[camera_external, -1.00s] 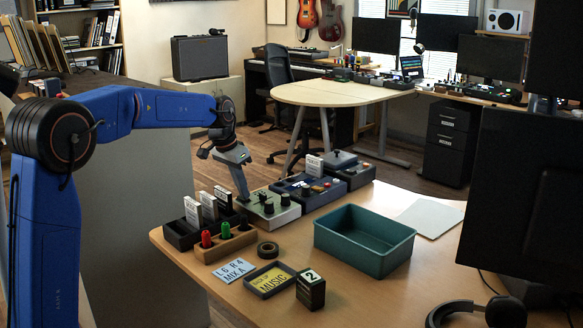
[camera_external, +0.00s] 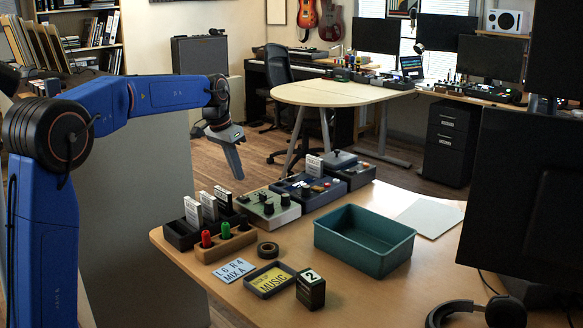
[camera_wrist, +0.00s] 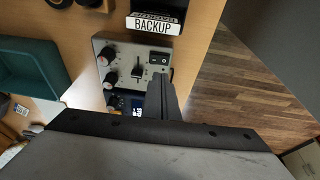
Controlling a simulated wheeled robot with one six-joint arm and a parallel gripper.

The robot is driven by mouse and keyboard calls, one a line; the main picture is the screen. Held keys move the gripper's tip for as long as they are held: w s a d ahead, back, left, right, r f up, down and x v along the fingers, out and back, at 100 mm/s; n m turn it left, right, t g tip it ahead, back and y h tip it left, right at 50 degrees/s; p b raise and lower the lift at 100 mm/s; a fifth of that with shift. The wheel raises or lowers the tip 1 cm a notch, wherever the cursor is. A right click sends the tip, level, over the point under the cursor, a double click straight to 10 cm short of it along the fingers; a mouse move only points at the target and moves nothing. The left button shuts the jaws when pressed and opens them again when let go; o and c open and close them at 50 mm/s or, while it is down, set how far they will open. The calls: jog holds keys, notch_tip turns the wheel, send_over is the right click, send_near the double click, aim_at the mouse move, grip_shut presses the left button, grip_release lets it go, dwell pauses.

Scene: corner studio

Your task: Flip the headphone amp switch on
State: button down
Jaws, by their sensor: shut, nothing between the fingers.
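The likely headphone amp, a light grey box (camera_external: 268,208), stands on the desk between the black card rack and a dark blue box. Its name cannot be read. In the wrist view the grey box (camera_wrist: 118,66) shows several knobs, a dark lever switch (camera_wrist: 137,72) near its middle and a small black rocker (camera_wrist: 159,59) at its right edge. I cannot tell which way the switches are set. My gripper (camera_external: 239,176) is shut and empty, above and behind the grey box, apart from it. In the wrist view my fingers (camera_wrist: 163,90) hide part of the box's lower right.
A teal bin (camera_external: 365,240) stands right of the boxes. The card rack (camera_external: 180,235) and a wooden stand (camera_external: 216,247) with red and green pegs are at the left. The dark blue box (camera_external: 308,190) adjoins on the right. Air around my gripper looks clear.

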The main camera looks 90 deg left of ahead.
notch_tip(320, 180, up, 8)
send_over(246, 198)
jog(key=s, duration=0.4)
jog(key=shift+s+d+r, duration=0.15)
jog(key=shift+d, duration=0.3)
jog(key=w+m+h, duration=0.1)
jog(key=m, duration=0.5)
jog(key=a+m+g+h, duration=0.1)
jog(key=m, duration=0.5)
jog(key=w+a+m+h, duration=0.1)
jog(key=m, duration=0.5)
jog(key=shift+w+a+r+g, duration=0.1)
jog(key=shift+w+a+g, duration=0.05)
jog(key=shift+w+g, duration=0.25)
jog(key=f, duration=0.9)
jog(key=w+d+f, duration=0.1)
jog(key=f, duration=0.4)
jog(key=shift+d, duration=0.1)
jog(key=shift+w, duration=0.1)
